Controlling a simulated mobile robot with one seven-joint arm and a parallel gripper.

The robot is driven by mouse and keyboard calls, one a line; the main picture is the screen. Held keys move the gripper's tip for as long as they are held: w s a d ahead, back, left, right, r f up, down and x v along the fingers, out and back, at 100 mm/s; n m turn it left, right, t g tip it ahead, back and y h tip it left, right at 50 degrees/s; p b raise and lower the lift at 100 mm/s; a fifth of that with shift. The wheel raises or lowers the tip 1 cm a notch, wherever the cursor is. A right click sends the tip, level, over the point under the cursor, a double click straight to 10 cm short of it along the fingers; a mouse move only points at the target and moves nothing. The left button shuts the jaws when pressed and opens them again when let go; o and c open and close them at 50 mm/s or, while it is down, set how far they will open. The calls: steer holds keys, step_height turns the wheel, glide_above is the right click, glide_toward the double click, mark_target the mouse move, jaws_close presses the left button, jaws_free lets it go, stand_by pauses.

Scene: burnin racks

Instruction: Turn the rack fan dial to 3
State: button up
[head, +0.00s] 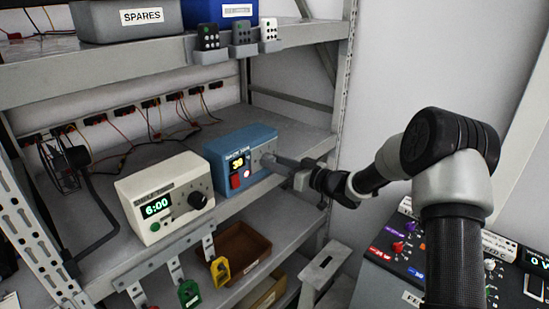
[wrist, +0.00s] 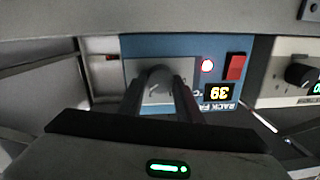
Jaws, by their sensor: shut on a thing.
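The blue rack fan box (head: 240,146) stands on the middle shelf. It has a small yellow-lit display (head: 237,162) that seems to read 39, a red switch (head: 236,181) and a small lit lamp. My gripper (head: 275,161) reaches it from the right. In the wrist view, which shows the box upside down, my gripper (wrist: 160,88) is shut on the dial (wrist: 157,73) at a grey plate (wrist: 138,94). The fingers hide most of the dial, so its setting cannot be read.
A cream box (head: 163,195) with a 6:00 display and a black knob stands left of the blue box. The shelf above carries remotes (head: 240,34) in holders. Coloured tags hang below the middle shelf's front edge. A control panel (head: 405,250) is at right.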

steer(key=shift+m+p, duration=0.6)
steer(key=shift+m, duration=1)
steer(key=o, duration=1)
steer(key=shift+o, duration=0.2)
steer(key=f+b+v, duration=0.1)
steer(key=b+v, duration=0.1)
steer(key=v, duration=1.5)
steer(key=shift+d+r, duration=0.25)
steer(key=shift+r, duration=0.05)
